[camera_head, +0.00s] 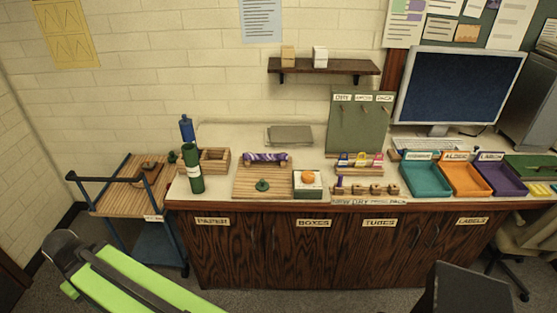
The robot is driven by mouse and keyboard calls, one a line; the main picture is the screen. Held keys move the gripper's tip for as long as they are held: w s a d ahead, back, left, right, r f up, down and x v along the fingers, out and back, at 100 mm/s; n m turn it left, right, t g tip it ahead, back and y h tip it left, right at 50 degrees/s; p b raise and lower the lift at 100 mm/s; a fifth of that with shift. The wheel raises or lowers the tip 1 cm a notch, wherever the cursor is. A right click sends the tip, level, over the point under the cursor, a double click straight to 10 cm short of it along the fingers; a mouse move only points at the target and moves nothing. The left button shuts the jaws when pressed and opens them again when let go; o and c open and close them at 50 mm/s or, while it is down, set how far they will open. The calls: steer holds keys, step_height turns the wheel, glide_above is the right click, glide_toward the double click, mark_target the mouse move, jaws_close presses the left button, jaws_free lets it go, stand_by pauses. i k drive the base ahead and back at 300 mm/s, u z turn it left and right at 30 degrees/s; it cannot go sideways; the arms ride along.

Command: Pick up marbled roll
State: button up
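The marbled roll (265,157), purple and white, lies sideways on small wooden rests at the back of a slatted wooden board (245,185) on the counter. My gripper does not show in the head view. A bright green and black arm link of mine crosses the lower left, well below and left of the roll.
A green cylinder (193,170), blue bottle (187,130) and wooden box (214,160) stand left of the board. A box with an orange ball (308,177) stands right. Teal (427,192), orange (466,193) and purple (502,191) trays lie farther right. A slatted cart (125,202) stands left.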

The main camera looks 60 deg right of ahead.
mark_target(245, 157)
steer(key=z, duration=0.6)
steer(key=i, duration=1)
steer(key=u, duration=0.1)
